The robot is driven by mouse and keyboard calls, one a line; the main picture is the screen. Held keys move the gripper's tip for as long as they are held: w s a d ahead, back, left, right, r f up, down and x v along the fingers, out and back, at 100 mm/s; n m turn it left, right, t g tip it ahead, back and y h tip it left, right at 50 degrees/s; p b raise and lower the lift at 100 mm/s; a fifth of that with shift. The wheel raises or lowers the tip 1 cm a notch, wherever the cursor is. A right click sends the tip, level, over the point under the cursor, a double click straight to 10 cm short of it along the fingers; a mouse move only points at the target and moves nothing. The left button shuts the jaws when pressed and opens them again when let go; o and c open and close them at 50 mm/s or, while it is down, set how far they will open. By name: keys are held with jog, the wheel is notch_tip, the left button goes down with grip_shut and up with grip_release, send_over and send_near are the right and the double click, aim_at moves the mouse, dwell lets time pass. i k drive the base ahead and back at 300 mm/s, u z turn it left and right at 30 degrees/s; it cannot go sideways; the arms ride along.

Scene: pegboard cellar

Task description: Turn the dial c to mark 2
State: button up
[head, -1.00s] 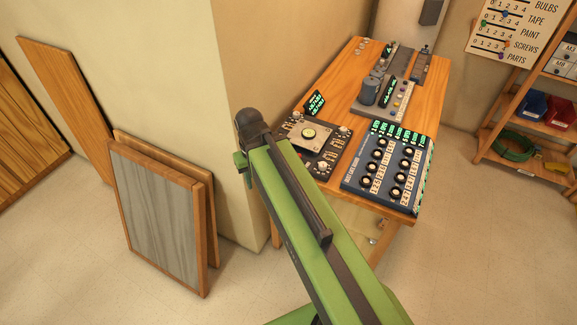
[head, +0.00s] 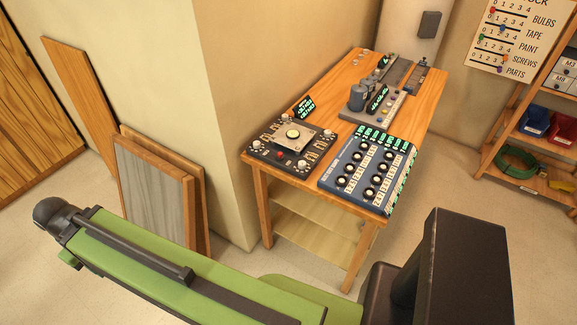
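The blue panel (head: 349,187) lies on the wooden workbench, near its front right corner. It carries several black dials with pale caps (head: 376,180), in two columns, with white label strips beside them and green lit readouts along the top and right edges. The lettering is too small to tell which dial is c or where it points. My green arm crosses the bottom of the head view, in front of the bench and clear of the panel. My gripper is not in view.
A dark panel (head: 262,148) with a round yellow button (head: 293,133) sits left of the blue panel. Grey devices (head: 374,95) stand behind on the workbench (head: 423,112). A wall corner (head: 222,120) borders the bench's left side. Framed boards (head: 150,190) lean there. Shelves (head: 520,140) stand right.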

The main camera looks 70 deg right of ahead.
aim_at(302, 164)
jog(key=u, duration=0.15)
jog(key=k, duration=1.15)
jog(key=z, duration=0.6)
jog(key=i, duration=1)
jog(key=u, duration=0.15)
